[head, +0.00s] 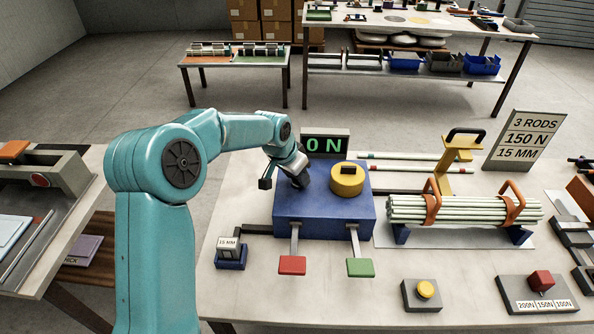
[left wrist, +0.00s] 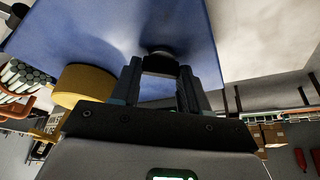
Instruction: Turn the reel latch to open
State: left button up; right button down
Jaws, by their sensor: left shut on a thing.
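A blue box (head: 325,215) stands on the table, with a yellow round drum (head: 347,184) bearing a small dark bar on top. My left gripper (head: 301,181) is over the box's left part, left of the drum, pointing down. In the left wrist view, the fingers (left wrist: 160,72) are closed around a dark knob (left wrist: 160,52) against the blue face (left wrist: 120,40); the yellow drum (left wrist: 82,84) is beside them. The fingers hide much of the knob, so I cannot tell its angle. No thing is labelled as the reel latch. My right gripper is not in view.
Red (head: 292,265) and green (head: 360,267) paddles extend from the box's front. A sign reading "0 N" (head: 326,144) stands behind it. Bundled pale rods (head: 460,209) lie to the right.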

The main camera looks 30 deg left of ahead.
pick_arm(q)
jog(key=shift+a+m+h, duration=0.1)
jog(key=shift+m+h, duration=0.3)
jog(key=shift+m, duration=0.6)
jog(key=m+h, duration=0.1)
jog(key=m, duration=0.2)
jog(key=shift+w+m+g, duration=0.15)
jog(key=shift+m+g, duration=0.15)
jog(key=shift+g, duration=0.1)
jog(key=shift+a+m+g+h, duration=0.1)
jog(key=shift+m+g+h, duration=0.25)
jog(key=shift+m, duration=0.8)
jog(key=shift+a+m+g+h, duration=0.1)
jog(key=shift+m+g+h, duration=0.2)
jog(key=shift+m, duration=0.85)
jog(key=o, duration=1.1)
jog(key=shift+c, duration=0.2)
jog(key=shift+d, duration=0.1)
jog(key=shift+r, duration=0.1)
jog(key=p+v, duration=0.1)
jog(key=v, duration=1.5)
jog(key=shift+p, duration=0.3)
